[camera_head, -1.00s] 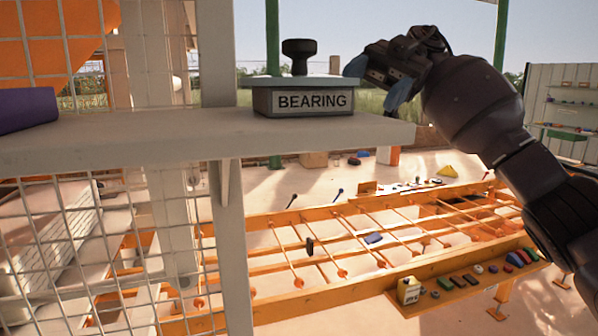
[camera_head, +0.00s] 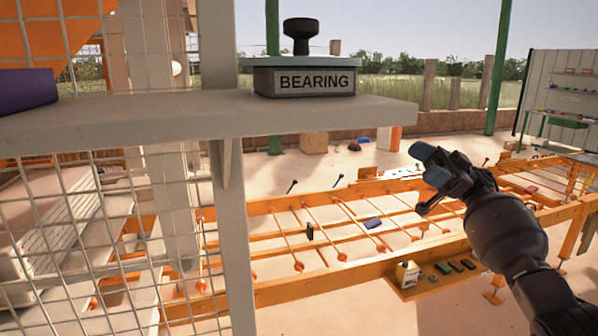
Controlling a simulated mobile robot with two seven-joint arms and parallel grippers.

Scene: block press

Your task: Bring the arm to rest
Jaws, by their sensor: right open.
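My right gripper (camera_head: 428,165) is at the right of the head view, at the end of my dark arm. It is open and I see nothing between its blue-tipped fingers. It is lower than the shelf top and to the right of the shelf's end, in front of the orange frame in the picture. My left gripper is not in view.
A box labelled BEARING (camera_head: 304,78) with a black knob stands on the grey shelf (camera_head: 200,122). A purple object (camera_head: 26,88) lies at the shelf's left. Wire mesh (camera_head: 70,225) covers the left side. An orange frame (camera_head: 340,270) stands below, with small blocks on its ledge.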

